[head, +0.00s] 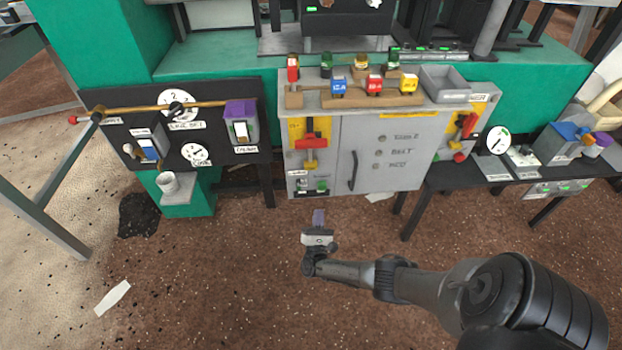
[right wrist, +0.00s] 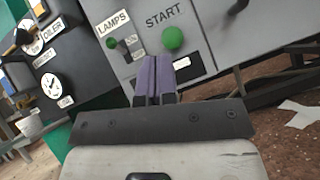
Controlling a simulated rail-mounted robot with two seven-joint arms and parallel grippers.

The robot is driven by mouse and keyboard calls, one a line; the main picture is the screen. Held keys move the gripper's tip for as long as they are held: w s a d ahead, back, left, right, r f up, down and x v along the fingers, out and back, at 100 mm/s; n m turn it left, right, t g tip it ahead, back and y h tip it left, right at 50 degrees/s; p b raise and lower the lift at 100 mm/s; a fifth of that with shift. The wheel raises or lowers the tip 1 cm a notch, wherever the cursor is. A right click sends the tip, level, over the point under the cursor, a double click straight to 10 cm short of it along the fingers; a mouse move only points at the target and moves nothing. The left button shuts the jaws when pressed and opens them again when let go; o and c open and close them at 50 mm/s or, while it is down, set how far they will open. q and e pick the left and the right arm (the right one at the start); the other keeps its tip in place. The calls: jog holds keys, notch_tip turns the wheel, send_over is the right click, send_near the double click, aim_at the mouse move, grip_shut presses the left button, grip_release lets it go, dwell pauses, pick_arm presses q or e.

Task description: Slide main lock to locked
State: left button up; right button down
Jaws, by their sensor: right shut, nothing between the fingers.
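A grey cabinet (head: 385,155) stands in the middle of the head view. On its left panel a red handle (head: 311,143) sits across a yellow plate, with a yellow knob-like part (head: 311,163) just below it. I cannot read which part is the main lock. My right gripper (head: 318,217) is in front of and below this panel, purple fingers pointing to the cabinet. In the right wrist view the fingers (right wrist: 155,75) are together and empty, just below a green START button (right wrist: 173,39) and a LAMPS switch (right wrist: 113,43). I cannot tell if they touch the panel.
A second red and yellow handle (head: 468,125) is on the cabinet's right side. Coloured padlock-like blocks (head: 374,84) line the cabinet top. A black gauge panel (head: 185,135) stands left, a black table (head: 450,178) right. The brown floor in front is mostly clear.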

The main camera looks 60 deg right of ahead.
jog(key=a+r+n+t, duration=0.1)
jog(key=a+n+t, duration=0.1)
jog(key=n+t, duration=0.3)
jog(key=n, duration=0.1)
send_near(311, 158)
jog(key=shift+w+d+r, duration=0.6)
jog(key=shift+w+d, duration=0.1)
jog(key=shift+d, duration=0.9)
pick_arm(q)
jog(key=shift+s+d+f+b, duration=0.3)
jog(key=shift+f+b, duration=0.15)
jog(key=shift+f, duration=0.15)
pick_arm(e)
jog(key=shift+d+r+y, duration=0.15)
jog(key=shift+r+y, duration=0.15)
jog(key=shift+y, duration=0.1)
